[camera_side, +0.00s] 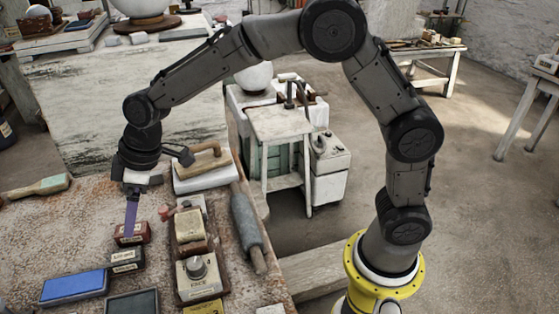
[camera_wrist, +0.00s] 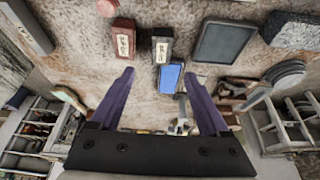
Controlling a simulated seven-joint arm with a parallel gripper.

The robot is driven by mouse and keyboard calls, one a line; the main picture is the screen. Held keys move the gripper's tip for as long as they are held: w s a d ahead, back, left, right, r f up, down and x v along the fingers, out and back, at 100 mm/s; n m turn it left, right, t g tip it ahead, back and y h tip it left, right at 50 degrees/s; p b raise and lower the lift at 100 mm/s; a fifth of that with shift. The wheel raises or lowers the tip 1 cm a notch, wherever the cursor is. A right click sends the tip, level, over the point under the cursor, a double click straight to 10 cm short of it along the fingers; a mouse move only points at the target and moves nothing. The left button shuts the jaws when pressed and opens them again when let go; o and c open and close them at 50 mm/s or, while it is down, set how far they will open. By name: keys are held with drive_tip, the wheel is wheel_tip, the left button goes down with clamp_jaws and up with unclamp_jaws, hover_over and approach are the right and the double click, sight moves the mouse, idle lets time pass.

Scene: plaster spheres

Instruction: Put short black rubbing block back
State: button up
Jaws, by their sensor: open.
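A short black block (camera_side: 127,259) with a pale label lies on the worn table, just in front of a dark red labelled block (camera_side: 133,232) in the side view. In the wrist view the black block (camera_wrist: 161,46) is right of the red block (camera_wrist: 123,42), both beyond my fingertips. My gripper (camera_side: 129,232) points down, and its purple finger overlaps the red block in the side view; contact cannot be told. In the wrist view my gripper (camera_wrist: 160,73) has its two purple fingers wide apart with nothing held between them.
A blue pad (camera_side: 74,287) and a dark framed slab (camera_side: 132,302) lie near the front. A brown tray (camera_side: 205,248) with blocks, a grey roller (camera_side: 246,228) and a wooden-handled float (camera_side: 205,168) stand to the right. A brush (camera_side: 38,188) lies left; the table around it is bare.

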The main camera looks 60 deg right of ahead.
drive_tip(key=s+d+r+m+t+h, duration=0.1)
drive_tip(key=s+d+r+m, duration=0.3)
drive_tip(key=s+d+r, duration=0.7)
drive_tip(key=s+d+f+m+h, duration=0.1)
drive_tip(key=s+d+m, duration=0.1)
drive_tip(key=s+d, duration=0.3)
drive_tip(key=s+d+f+m+t+h, duration=0.1)
drive_tip(key=s+d, duration=0.4)
drive_tip(key=s, duration=0.8)
drive_tip(key=shift+s+d+f+m, duration=0.25)
drive_tip(key=shift+f+m, duration=0.35)
drive_tip(key=shift+m, duration=0.3)
